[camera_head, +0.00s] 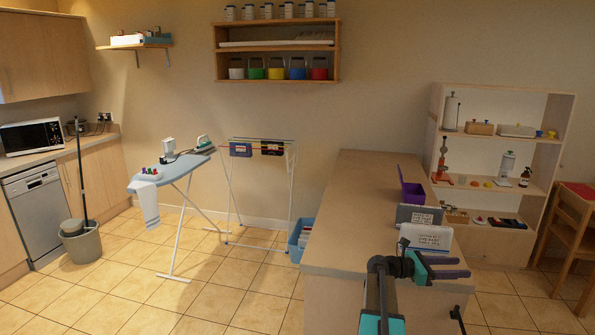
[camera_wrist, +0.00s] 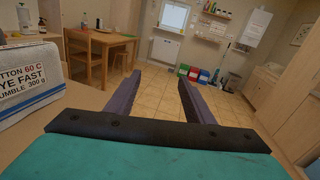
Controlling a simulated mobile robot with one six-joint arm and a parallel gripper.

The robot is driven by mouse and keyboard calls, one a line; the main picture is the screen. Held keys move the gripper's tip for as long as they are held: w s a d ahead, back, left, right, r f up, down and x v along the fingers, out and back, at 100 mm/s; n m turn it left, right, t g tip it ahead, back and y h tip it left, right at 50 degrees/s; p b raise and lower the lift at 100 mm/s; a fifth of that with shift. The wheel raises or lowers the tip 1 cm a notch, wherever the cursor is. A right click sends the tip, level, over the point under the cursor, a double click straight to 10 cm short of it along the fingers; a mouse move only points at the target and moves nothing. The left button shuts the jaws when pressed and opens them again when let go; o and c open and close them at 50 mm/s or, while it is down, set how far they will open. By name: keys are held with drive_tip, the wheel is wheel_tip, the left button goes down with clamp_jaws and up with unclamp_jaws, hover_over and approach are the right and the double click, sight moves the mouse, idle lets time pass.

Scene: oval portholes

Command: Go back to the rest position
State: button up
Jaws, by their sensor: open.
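My gripper (camera_head: 452,268) is at the lower right of the head view, over the near right part of the wooden counter (camera_head: 340,210). Its two dark purple fingers point right and stand apart, with nothing between them. In the wrist view my gripper (camera_wrist: 152,95) also shows open and empty, with tiled floor beyond the fingers.
An open shelf unit (camera_head: 488,145) stands behind at the right, near a wooden chair (camera_head: 570,225). A wooden table (camera_wrist: 100,38) shows across the room.

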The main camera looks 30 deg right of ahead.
drive_tip(key=w+a+f+n+t+b, duration=0.1)
drive_tip(key=w+a+f+n+t, duration=0.1)
drive_tip(key=w+a+f, duration=0.6)
drive_tip(key=w+a+f+n+t+y+b, duration=0.1)
drive_tip(key=w+a+f+t+y+b, duration=0.15)
drive_tip(key=a+f, duration=1.05)
drive_tip(key=w+a+f+n+t+y+b, duration=0.15)
drive_tip(key=w+a+f, duration=0.25)
drive_tip(key=a+f, duration=0.85)
drive_tip(key=s+a+f+m+y+b, duration=0.1)
drive_tip(key=s+a+f+m+y, duration=0.1)
drive_tip(key=s+a+f, duration=0.55)
drive_tip(key=s+a+f+m+y+b, duration=0.1)
drive_tip(key=s+a+f+y, duration=0.1)
drive_tip(key=a+f, duration=0.95)
drive_tip(key=s+a+f+m+y, duration=0.2)
drive_tip(key=s+a+m, duration=0.3)
drive_tip(key=a, duration=0.3)
drive_tip(key=s+a+f+m+g+y, duration=0.1)
drive_tip(key=s+a+m+y, duration=0.3)
drive_tip(key=a+m, duration=0.4)
drive_tip(key=shift+s+a+f+y+b, duration=0.3)
drive_tip(key=shift+s+a+f, duration=0.2)
drive_tip(key=shift+s+f, duration=0.2)
drive_tip(key=shift+m, duration=0.25)
